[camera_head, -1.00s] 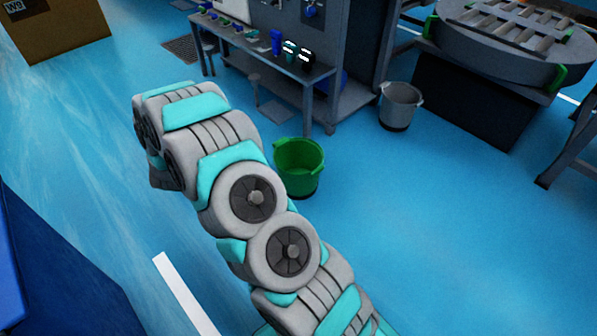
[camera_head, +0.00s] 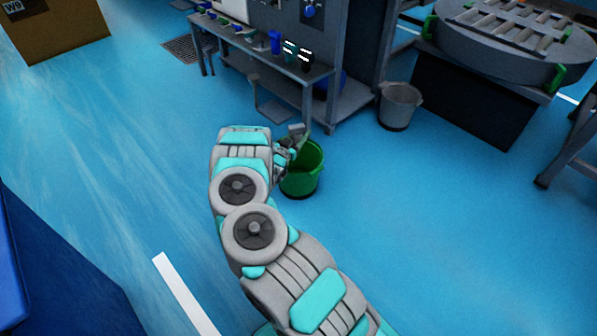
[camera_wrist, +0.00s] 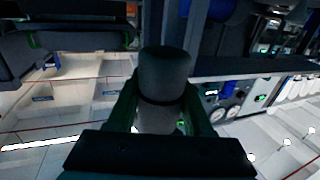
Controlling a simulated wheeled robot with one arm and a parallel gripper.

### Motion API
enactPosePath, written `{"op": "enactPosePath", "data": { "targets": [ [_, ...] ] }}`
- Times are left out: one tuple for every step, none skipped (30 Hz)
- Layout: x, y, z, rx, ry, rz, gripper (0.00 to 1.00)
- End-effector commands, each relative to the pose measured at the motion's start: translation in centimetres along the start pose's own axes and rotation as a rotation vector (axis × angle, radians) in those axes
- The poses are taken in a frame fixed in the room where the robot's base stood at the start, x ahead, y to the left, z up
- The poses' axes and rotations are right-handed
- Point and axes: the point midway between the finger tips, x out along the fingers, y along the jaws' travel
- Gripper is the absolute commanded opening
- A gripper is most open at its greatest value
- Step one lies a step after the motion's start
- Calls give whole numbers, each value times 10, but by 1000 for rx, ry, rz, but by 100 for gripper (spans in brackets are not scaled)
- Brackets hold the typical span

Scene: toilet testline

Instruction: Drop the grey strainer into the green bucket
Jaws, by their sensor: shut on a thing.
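The green bucket (camera_head: 303,183) stands on the blue floor in the head view, just beyond and to the right of my arm's end. My gripper (camera_head: 287,150) is at the bucket's left rim, partly in front of its opening. A small grey thing, the strainer (camera_head: 297,131), sticks up at the gripper above the bucket's far side. In the wrist view, my gripper (camera_wrist: 163,105) is shut on the strainer (camera_wrist: 165,72), which looks like a dark, rounded cylinder between the two fingers.
A grey workbench (camera_head: 262,62) with small cups stands behind the bucket. A grey bucket (camera_head: 399,106) stands farther right, by a round machine (camera_head: 508,48). A cardboard box (camera_head: 50,30) is at the far left. The floor right of the green bucket is clear.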

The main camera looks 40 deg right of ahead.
Motion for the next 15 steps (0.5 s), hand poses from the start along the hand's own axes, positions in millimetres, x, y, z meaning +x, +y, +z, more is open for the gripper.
{"op": "enactPosePath", "data": {
  "targets": [
    [0,1,2,0,1,1,0],
    [1,1,3,0,1,1,0],
    [0,0,6,0,1,1,0],
    [0,0,8,0,1,1,0],
    [0,0,10,0,1,1,0],
    [0,0,13,0,1,1,0],
    [0,0,16,0,1,1,0],
    [0,0,19,0,2,1,0],
    [0,0,24,0,2,0,0],
    [0,0,27,0,2,0,0],
    [0,0,31,0,3,0,0],
    [0,0,35,-1,3,0,0],
    [0,0,39,-1,3,-1,0],
    [0,0,43,-1,3,-1,0],
    [0,0,47,-2,3,-1,0]
  ]
}}
